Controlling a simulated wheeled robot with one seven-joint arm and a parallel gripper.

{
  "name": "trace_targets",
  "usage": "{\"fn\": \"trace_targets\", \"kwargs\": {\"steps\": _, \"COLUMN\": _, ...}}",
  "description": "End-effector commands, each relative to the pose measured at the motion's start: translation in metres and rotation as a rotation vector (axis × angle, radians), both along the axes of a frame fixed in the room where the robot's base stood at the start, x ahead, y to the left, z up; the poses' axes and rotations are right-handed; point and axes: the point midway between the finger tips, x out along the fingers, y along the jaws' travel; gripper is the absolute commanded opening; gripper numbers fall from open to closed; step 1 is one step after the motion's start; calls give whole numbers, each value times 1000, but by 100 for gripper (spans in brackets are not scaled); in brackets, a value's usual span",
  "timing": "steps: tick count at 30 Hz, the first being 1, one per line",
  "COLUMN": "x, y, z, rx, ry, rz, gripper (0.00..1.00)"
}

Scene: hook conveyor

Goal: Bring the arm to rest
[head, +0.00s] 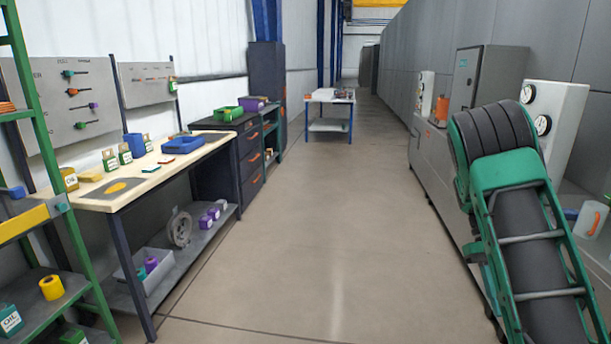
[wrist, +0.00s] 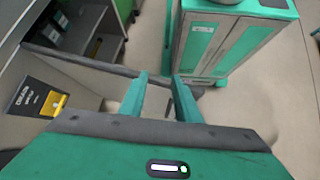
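My green arm (head: 520,220) with its dark ribbed sleeve fills the right side of the head view. It is bent, with its rounded dark elbow at the top, in front of the grey machine row. The gripper end is out of sight in the head view. In the wrist view my gripper (wrist: 160,76) shows two teal fingers apart, with a gap between their tips. I see nothing held between them. Whether the arm is moving cannot be told.
A workbench (head: 140,168) with small boxes and a blue tray (head: 180,145) lines the left, beside a green shelf rack (head: 52,150). Grey machines (head: 432,150) with gauges line the right. The middle aisle is clear up to a white table (head: 330,97).

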Motion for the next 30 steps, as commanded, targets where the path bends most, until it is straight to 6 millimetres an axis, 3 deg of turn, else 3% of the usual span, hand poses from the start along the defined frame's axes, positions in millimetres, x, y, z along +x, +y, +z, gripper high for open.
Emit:
{"fn": "trace_targets", "kwargs": {"steps": 6, "x": -38, "y": 3, "z": 36, "rx": 10, "ry": -134, "rz": -84, "gripper": 30}}
{"fn": "trace_targets", "kwargs": {"steps": 15, "x": -93, "y": 14, "z": 71, "rx": 5, "ry": -305, "rz": -190, "gripper": 30}}
{"fn": "trace_targets", "kwargs": {"steps": 30, "x": -190, "y": 47, "z": 100, "rx": -48, "ry": -591, "rz": -347, "gripper": 30}}
